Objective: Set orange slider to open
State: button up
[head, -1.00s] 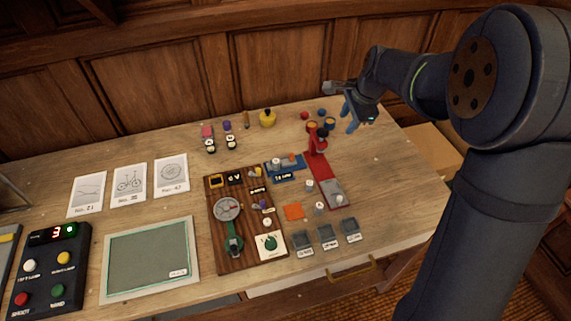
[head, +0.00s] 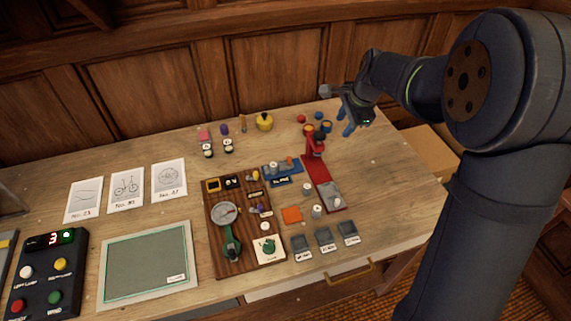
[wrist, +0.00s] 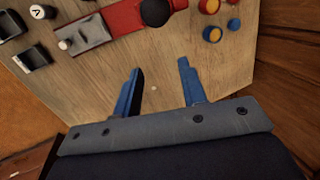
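A small orange piece (head: 289,160) stands on a blue labelled fixture (head: 284,168) near the middle of the table in the head view. It looks like the orange slider, but it is too small to read its label or setting. My gripper (head: 350,128) is above the table's back right, to the right of the fixture and apart from it. In the wrist view, my gripper (wrist: 158,88) has its two blue fingers spread, with only bare wood between them. The blue fixture is not recognisable in the wrist view.
A red stand with a grey pad (head: 329,196) lies between the fixture and the clear right side. A wooden panel with a dial (head: 224,214) is left of centre.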

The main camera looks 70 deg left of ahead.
jog(key=n+t+h, duration=0.2)
send_over(289, 158)
jog(key=w+d, duration=0.3)
jog(key=s+a+t+h, duration=0.1)
jog(key=s+a+t, duration=0.15)
jog(key=s, duration=0.75)
jog(key=shift+t, duration=0.35)
jog(key=x, duration=1.6)
jog(key=shift+w+d+f, duration=0.15)
jog(key=shift+w+d, duration=0.1)
jog(key=shift+w, duration=0.1)
grip_shut()
